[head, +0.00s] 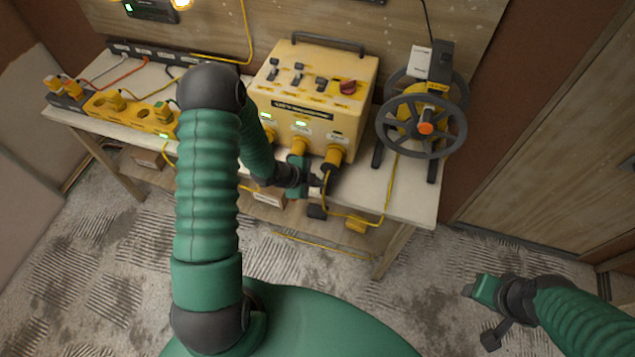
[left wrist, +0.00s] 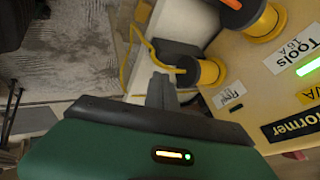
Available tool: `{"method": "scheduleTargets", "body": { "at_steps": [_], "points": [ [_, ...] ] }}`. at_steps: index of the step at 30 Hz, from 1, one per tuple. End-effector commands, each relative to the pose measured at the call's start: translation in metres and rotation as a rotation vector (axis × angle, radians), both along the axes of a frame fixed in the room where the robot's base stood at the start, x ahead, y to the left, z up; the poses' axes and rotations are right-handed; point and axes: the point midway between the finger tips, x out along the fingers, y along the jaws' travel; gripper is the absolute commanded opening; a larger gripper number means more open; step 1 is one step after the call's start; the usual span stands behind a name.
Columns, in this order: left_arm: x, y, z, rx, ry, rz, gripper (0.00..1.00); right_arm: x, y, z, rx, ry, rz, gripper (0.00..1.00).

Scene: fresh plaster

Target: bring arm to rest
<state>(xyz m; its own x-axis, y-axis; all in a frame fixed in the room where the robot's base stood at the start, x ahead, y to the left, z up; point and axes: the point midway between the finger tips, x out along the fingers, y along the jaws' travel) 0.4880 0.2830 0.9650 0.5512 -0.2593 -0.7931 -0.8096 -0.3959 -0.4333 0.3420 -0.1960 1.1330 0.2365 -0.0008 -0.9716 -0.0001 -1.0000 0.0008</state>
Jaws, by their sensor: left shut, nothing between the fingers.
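My left arm reaches over the bench. Its gripper (head: 316,183) is by the lower front right of the yellow power box (head: 318,82), close to a black-and-yellow plug (head: 333,160). In the left wrist view the left gripper's narrow fingers (left wrist: 160,90) are together and empty, just beside that plug (left wrist: 203,72); I cannot tell whether they touch it. My right gripper (head: 480,310) is at the lower right, over the floor and away from the bench.
The wooden bench (head: 410,205) carries a cable reel (head: 425,120) at right and yellow socket strips (head: 130,112) with plugs at left. A yellow cable (head: 388,190) loops over the front edge. Boxes sit on the lower shelf. The floor (head: 400,290) between bench and right arm is clear.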

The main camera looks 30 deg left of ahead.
Motion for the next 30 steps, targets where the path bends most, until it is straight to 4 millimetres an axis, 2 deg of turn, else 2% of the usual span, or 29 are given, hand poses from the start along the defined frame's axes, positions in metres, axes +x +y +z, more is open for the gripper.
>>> {"method": "scheduleTargets", "body": {
  "at_steps": [12, 17, 21, 23, 26, 29, 30],
  "points": [
    [-0.040, 0.020, 0.060, 0.000, 0.001, 0.001, 0.00, 0.001, 0.000, 0.002, 0.000, -0.001, 0.000, 0.47],
    [-0.048, 0.022, 0.068, 0.000, 0.001, 0.000, 0.00, 0.001, 0.000, 0.003, 0.000, -0.001, 0.000, 0.47],
    [-0.045, 0.022, 0.067, 0.007, 0.011, 0.024, 0.00, 0.001, 0.000, -0.001, 0.000, -0.001, 0.000, 0.47],
    [-0.041, 0.023, 0.066, 0.025, 0.036, 0.092, 0.00, 0.001, 0.000, -0.010, 0.000, -0.001, 0.000, 0.47],
    [-0.040, 0.021, 0.069, 0.046, 0.105, 0.328, 0.00, 0.001, 0.000, -0.032, 0.000, -0.001, 0.000, 0.47],
    [-0.062, 0.001, 0.077, 0.000, 0.196, 0.638, 0.00, 0.001, 0.000, -0.056, 0.000, -0.001, 0.000, 0.47],
    [-0.075, -0.012, 0.079, -0.040, 0.238, 0.754, 0.00, 0.001, 0.000, -0.063, 0.000, -0.001, 0.000, 0.47]
  ]
}}
